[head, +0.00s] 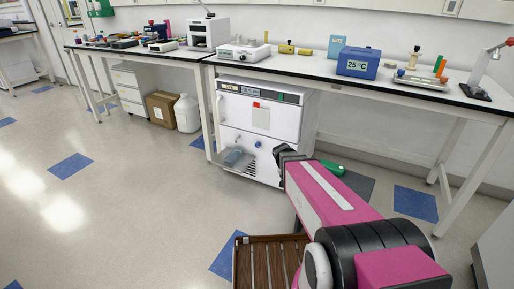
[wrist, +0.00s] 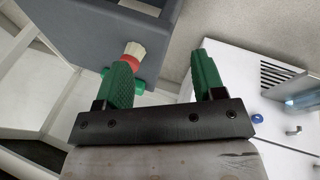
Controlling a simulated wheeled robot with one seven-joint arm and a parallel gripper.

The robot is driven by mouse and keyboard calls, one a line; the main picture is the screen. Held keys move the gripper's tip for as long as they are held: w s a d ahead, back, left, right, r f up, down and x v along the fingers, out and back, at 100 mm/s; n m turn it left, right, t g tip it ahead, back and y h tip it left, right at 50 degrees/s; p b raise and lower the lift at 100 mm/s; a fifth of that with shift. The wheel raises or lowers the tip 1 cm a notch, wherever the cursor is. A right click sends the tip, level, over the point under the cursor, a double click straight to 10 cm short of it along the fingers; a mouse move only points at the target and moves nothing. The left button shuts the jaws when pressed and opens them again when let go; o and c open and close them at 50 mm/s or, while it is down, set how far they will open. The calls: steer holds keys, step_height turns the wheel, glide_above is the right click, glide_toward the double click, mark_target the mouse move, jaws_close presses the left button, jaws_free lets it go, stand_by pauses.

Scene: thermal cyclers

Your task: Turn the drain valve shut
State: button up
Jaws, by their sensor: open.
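In the head view my arm hides the fingers.
A dark grey box (wrist: 95,35) with a red-and-cream piece (wrist: 133,55) lies beyond my left finger. A green object (head: 330,167) lies right of my wrist. A slatted wooden item (head: 268,262) is at the bottom. Bench legs stand either side; open floor lies left.

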steer(key=w+f+m+t+h, duration=0.2)
steer(key=w+f+h, duration=0.25)
steer(key=w, duration=0.95)
steer(key=m+t, duration=0.1)
steer(key=t, duration=1.2)
glide_toward(257, 146)
steer(key=x, duration=1)
steer(key=shift+w, duration=0.15)
steer(key=c, duration=0.9)
